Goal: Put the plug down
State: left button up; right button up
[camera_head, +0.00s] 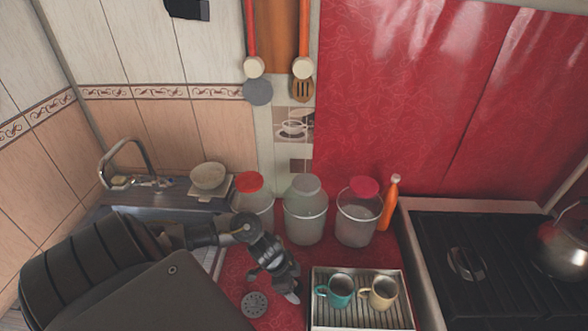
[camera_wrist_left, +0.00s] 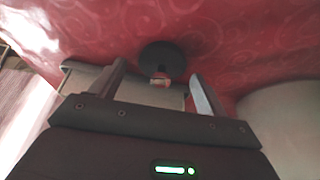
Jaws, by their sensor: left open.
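The plug (camera_wrist_left: 162,62) shows in the left wrist view as a dark round disc with a small pale and reddish knob. It appears to rest on the red counter (camera_wrist_left: 235,50). My left gripper (camera_wrist_left: 158,85) is open, with its two fingers apart on either side of the knob; whether they touch it I cannot tell. In the head view my left gripper (camera_head: 286,284) is low over the red counter, left of the cup tray. I cannot clearly make out the plug there. My right gripper is not in view.
A grey disc with holes (camera_head: 254,304) lies left of the gripper. A metal tray (camera_head: 316,290) with a teal mug (camera_head: 340,289) and a beige mug (camera_head: 381,293) is at right. Lidded jars (camera_head: 305,215) and an orange bottle (camera_head: 389,204) stand behind. The stove (camera_head: 478,262) is far right.

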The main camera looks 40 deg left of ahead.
pick_arm(q)
jog(key=shift+c, duration=0.4)
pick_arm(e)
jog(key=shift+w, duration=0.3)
pick_arm(q)
jog(key=c, duration=0.9)
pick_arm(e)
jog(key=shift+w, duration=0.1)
pick_arm(q)
jog(key=shift+c, duration=0.2)
jog(key=shift+r, duration=0.6)
jog(key=s+d+r+p, duration=0.3)
jog(key=s+d+r, duration=0.3)
jog(key=s+r, duration=0.5)
jog(key=shift+s+d+r+p, duration=0.2)
jog(key=shift+s+r+p, duration=0.15)
jog(key=shift+s, duration=0.4)
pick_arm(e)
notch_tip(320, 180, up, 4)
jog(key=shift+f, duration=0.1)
